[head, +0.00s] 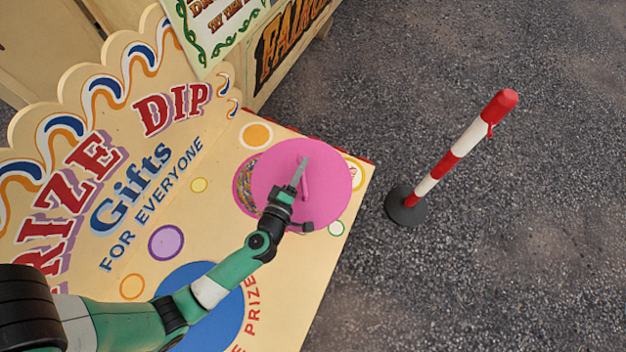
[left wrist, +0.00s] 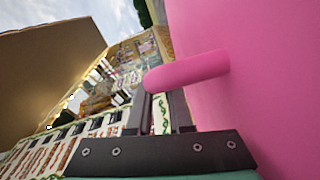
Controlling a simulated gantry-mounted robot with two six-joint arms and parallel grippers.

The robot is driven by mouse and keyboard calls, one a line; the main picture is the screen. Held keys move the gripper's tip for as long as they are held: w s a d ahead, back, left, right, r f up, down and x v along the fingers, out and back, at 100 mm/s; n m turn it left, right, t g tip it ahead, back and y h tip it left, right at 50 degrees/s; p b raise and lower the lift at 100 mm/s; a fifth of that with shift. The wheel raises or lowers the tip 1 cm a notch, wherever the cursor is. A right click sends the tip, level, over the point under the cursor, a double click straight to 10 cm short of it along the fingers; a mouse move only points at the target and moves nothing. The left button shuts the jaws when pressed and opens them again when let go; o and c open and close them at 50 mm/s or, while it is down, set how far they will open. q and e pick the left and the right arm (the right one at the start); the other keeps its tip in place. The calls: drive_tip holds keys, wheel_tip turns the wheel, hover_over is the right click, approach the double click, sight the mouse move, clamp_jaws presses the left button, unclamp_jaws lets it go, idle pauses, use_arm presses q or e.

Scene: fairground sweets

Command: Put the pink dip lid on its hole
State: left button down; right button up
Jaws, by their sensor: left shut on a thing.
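The pink dip lid (head: 330,190) is a flat disc with a pink bar handle (left wrist: 188,71) on its face. My left gripper (head: 298,176) is shut on that handle, which lies across its fingertips in the left wrist view (left wrist: 163,98). In the head view the lid overlaps most of its hole (head: 242,187) and is offset to the right of it. A crescent of the hole with a pink rim and speckled contents shows at the lid's left edge. I cannot tell how high the lid is above the board. My right gripper is not in view.
The cream prize dip board (head: 205,225) bears coloured spots and a blue disc (head: 222,318) partly behind my arm. A lettered backboard (head: 130,150) rises at the left. A red and white post (head: 450,160) stands on the open tarmac at the right.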

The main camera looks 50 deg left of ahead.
sight(265, 160)
use_arm(q)
drive_tip(key=s+a+f+n+g+y+b, duration=0.1)
drive_tip(key=s+a+f, duration=0.1)
drive_tip(key=a+f, duration=0.4)
drive_tip(key=s+a+f+n+g+y+b, duration=0.1)
drive_tip(key=s+a+f+y, duration=0.15)
drive_tip(key=a, duration=0.55)
wheel_tip(265, 160, down, 9)
drive_tip(key=b, duration=0.8)
drive_tip(key=shift+w+a+h+b, duration=0.25)
drive_tip(key=shift+w+h+b, duration=0.05)
drive_tip(key=shift+h+b, duration=0.1)
drive_tip(key=shift+s+f+b, duration=0.1)
drive_tip(key=shift+f+b, duration=0.55)
drive_tip(key=shift+f, duration=0.05)
drive_tip(key=c, duration=0.8)
unclamp_jaws()
drive_tip(key=shift+o, duration=0.2)
